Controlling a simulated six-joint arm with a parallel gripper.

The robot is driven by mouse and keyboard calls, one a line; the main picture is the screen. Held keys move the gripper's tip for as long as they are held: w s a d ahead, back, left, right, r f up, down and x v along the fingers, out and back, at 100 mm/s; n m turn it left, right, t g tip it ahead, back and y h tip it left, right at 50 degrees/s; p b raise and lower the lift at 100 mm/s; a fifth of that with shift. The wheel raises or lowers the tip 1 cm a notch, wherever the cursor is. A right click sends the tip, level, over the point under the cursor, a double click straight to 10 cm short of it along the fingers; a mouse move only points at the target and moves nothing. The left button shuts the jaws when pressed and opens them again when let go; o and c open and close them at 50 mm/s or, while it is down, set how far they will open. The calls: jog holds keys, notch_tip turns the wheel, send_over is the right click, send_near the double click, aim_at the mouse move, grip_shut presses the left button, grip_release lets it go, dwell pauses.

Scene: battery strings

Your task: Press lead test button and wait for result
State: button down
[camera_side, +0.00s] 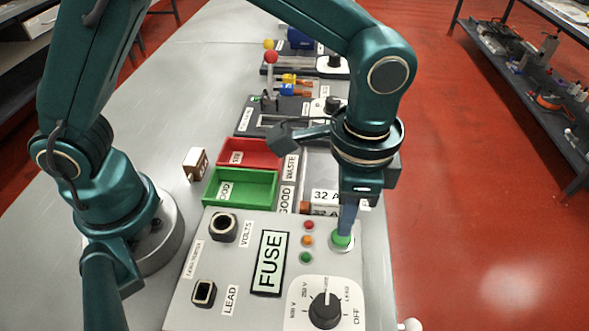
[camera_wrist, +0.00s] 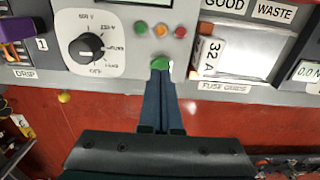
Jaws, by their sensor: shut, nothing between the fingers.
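The grey tester panel (camera_side: 240,305) lies in the foreground of the side view, its display (camera_side: 269,262) reading FUSE. My gripper (camera_side: 346,232) is shut and empty, pointing down with its tips at the green button (camera_side: 342,241). In the wrist view the fingers (camera_wrist: 163,78) end at the green button (camera_wrist: 160,63); I cannot tell whether it is pressed down. A dial (camera_side: 325,310) with OFF and LEAD markings sits near the button, also in the wrist view (camera_wrist: 88,46). The LEAD socket (camera_side: 204,293) and VOLTS socket (camera_side: 223,228) look empty.
Red (camera_side: 309,225), orange (camera_side: 307,241) and green (camera_side: 305,258) lamps stand left of the button. Behind the panel are a green GOOD bin (camera_side: 241,189), a red bin (camera_side: 262,153) and a 32 A fuse (camera_wrist: 209,57). The red floor lies right of the bench.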

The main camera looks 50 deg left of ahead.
jog(key=shift+f, duration=1.1)
jog(key=shift+r, duration=3.1)
jog(key=shift+w+a+r, duration=0.15)
jog(key=shift+w, duration=0.05)
jog(key=a+r+n+t+h, duration=0.1)
jog(key=a+r+n+t, duration=0.25)
jog(key=a+r, duration=0.65)
jog(key=s+a+f+n+t+y, duration=0.1)
jog(key=s+a+f+n+t, duration=0.1)
jog(key=s+a+f+n, duration=0.2)
jog(key=shift+s+a+f+n, duration=0.3)
jog(key=shift+s+a+n, duration=0.45)
jog(key=shift+s+a, duration=1.1)
